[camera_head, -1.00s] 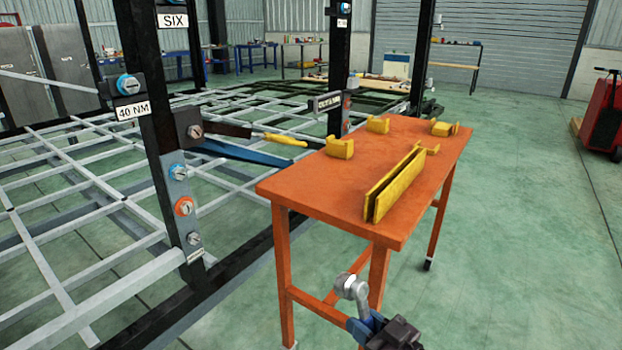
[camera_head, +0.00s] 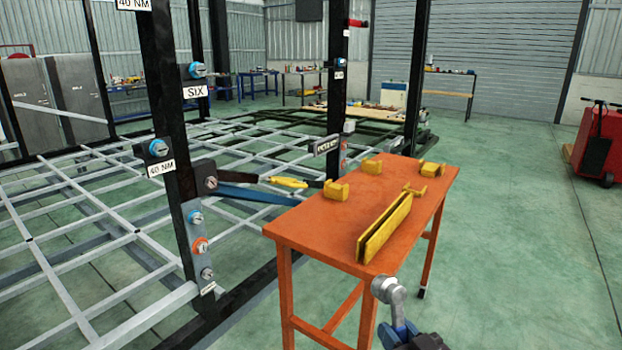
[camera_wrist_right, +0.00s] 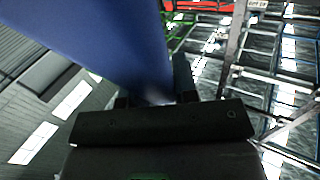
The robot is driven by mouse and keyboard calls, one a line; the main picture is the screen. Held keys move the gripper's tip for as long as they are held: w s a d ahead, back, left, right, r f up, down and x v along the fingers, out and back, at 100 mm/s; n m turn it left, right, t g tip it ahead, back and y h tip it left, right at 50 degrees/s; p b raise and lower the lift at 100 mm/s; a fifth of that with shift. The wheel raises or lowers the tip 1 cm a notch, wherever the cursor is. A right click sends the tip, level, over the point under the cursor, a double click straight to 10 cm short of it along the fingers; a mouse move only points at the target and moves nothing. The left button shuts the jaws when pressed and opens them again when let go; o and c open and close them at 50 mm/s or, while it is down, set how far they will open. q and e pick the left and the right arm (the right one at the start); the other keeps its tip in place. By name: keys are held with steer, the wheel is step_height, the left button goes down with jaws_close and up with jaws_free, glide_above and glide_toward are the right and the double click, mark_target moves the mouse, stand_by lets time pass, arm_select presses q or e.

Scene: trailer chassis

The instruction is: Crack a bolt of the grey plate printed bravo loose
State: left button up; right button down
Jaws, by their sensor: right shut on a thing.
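A grey plate (camera_head: 200,226) is fixed low on the nearest black post. It carries a blue-ringed bolt (camera_head: 195,217), an orange-ringed bolt (camera_head: 200,245) and a plain grey bolt (camera_head: 207,273), one above another. A small label (camera_head: 208,288) sits at its foot, too small to read. My right gripper (camera_head: 408,338) is at the bottom edge, right of the plate and well apart from it. It is shut on a blue-handled wrench with a grey round head (camera_head: 386,289). The blue handle (camera_wrist_right: 110,45) fills the upper left of the right wrist view. My left gripper is not in view.
An orange table (camera_head: 310,232) with several yellow holders stands between the post and my right gripper. A dark bracket with another bolt (camera_head: 211,183) is above the plate, with bars reaching toward the table.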

arm_select(q)
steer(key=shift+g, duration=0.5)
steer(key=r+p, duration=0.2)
steer(key=p, duration=0.2)
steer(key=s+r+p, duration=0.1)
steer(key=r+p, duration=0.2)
steer(key=p, duration=0.2)
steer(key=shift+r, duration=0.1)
arm_select(e)
steer(key=s+d+r+m+h, duration=0.2)
steer(key=s+d+r+h, duration=0.1)
steer(key=s+r, duration=0.2)
steer(key=s+d+r+m+t+h, duration=0.1)
steer(key=s+d+r+m+h, duration=0.1)
steer(key=s+r, duration=0.4)
steer(key=s+d+h, duration=0.1)
steer(key=s, duration=0.2)
steer(key=shift+s+h, duration=0.2)
steer(key=shift+h, duration=0.2)
